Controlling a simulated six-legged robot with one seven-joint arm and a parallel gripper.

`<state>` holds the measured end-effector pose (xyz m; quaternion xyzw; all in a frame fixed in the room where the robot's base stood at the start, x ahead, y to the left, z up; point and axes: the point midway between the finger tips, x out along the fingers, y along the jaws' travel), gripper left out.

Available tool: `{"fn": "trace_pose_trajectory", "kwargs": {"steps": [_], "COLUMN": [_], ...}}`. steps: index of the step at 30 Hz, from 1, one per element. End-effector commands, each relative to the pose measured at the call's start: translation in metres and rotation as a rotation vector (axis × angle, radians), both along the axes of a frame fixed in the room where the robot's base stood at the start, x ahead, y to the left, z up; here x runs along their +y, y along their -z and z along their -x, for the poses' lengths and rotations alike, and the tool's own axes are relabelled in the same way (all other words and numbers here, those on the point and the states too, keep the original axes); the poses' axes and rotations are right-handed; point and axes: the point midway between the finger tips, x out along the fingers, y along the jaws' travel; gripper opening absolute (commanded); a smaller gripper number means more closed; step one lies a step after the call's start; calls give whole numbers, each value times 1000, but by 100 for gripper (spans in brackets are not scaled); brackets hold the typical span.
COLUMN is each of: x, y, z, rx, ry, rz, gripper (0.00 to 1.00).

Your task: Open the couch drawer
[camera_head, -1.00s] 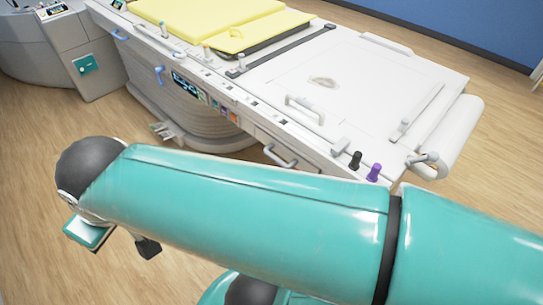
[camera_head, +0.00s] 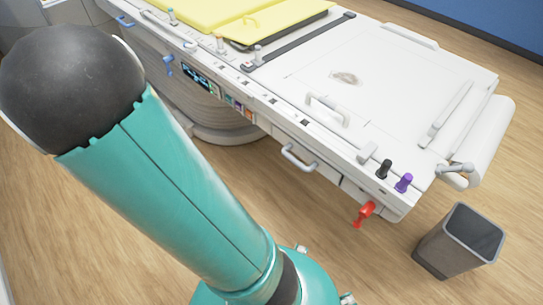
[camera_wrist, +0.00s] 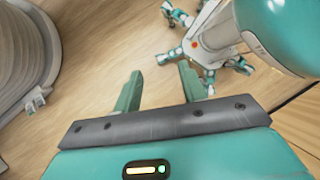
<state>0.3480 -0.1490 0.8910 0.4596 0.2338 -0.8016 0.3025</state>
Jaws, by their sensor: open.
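The couch (camera_head: 390,85) is a long white table with yellow pads, running across the head view. A grey bar handle (camera_head: 299,158) sits on its near side, on what looks like the drawer front (camera_head: 325,172). The drawer front looks flush with the side. My gripper shows only in the wrist view (camera_wrist: 160,84). Its two teal fingers are apart with nothing between them, above bare wood floor. It is away from the handle, which is not in the wrist view. My arm covers the left of the head view, and the gripper is hidden there.
A red lever (camera_head: 364,213) hangs below the couch's near right corner. A grey bin (camera_head: 460,240) stands on the floor at the right. Black (camera_head: 384,168) and purple (camera_head: 404,183) knobs stand on the couch edge. A ribbed grey pedestal (camera_wrist: 25,55) is at left in the wrist view.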

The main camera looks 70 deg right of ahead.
Motion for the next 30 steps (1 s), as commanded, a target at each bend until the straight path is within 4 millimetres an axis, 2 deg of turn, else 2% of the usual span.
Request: {"fn": "trace_pose_trajectory", "kwargs": {"steps": [1,6,15,24,30], "x": [-10,-44,-110,-176,-211], "y": [16,58,120,162,175], "z": [5,23,64,111,135], "rx": [72,305,746,1225,1503], "ry": [-35,-176,-405,-598,-683], "rz": [6,5,-43,-152,-242], "gripper": [41,41,41,41,41]}}
